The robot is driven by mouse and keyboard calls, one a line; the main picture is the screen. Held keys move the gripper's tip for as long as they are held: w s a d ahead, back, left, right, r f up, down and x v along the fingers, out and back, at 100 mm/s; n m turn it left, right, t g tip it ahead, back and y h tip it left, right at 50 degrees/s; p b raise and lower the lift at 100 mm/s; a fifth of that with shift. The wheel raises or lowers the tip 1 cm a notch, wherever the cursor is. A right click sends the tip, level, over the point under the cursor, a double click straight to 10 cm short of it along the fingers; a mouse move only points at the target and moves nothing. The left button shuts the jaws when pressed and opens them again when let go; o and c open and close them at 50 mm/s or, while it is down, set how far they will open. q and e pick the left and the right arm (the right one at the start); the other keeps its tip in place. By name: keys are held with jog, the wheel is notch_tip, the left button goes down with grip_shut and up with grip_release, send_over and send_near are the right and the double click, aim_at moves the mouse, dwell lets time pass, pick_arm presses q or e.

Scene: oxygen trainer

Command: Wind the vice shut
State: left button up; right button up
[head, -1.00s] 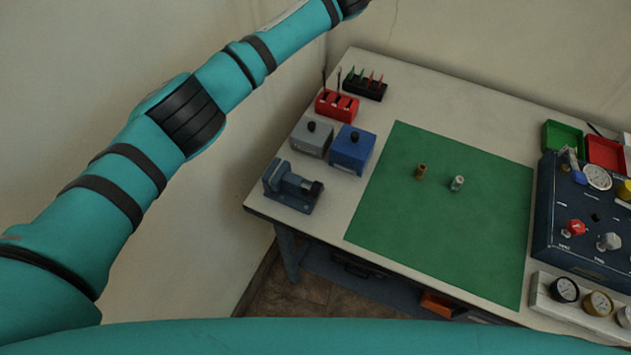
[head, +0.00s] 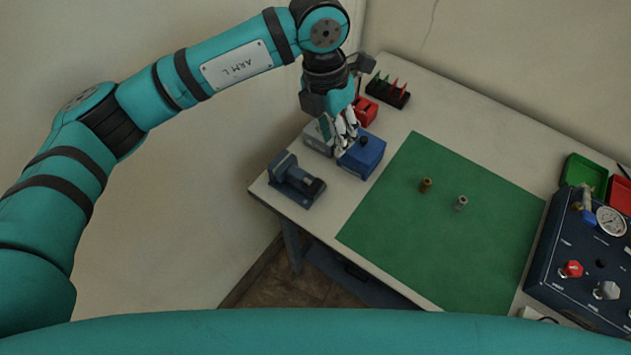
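The vice (head: 296,180) is a small blue-grey block with a dark cylindrical end, at the left front corner of the table. Its jaws and handle are too small to make out. My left gripper (head: 343,143) hangs from above over the grey and blue boxes, behind and to the right of the vice and apart from it. Its fingers are bunched in the view, and I cannot tell whether they are open or shut. My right gripper is not in view.
A grey box (head: 319,137) and a blue box (head: 362,157) stand just behind the vice. A red holder (head: 366,110) and a black rack (head: 388,92) are farther back. A green mat (head: 440,220) bears two small fittings. A dark panel (head: 575,270) stands at right.

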pick_arm(q)
jog(key=a+n+y, duration=0.1)
jog(key=a+y, duration=0.1)
jog(key=a, duration=0.1)
jog(key=p, duration=0.5)
send_near(316, 184)
jog(key=shift+t, duration=0.4)
jog(key=f, duration=0.8)
jog(key=shift+s+a+f, duration=0.2)
jog(key=shift+s+f, duration=0.2)
jog(key=shift+f, duration=0.65)
grip_shut()
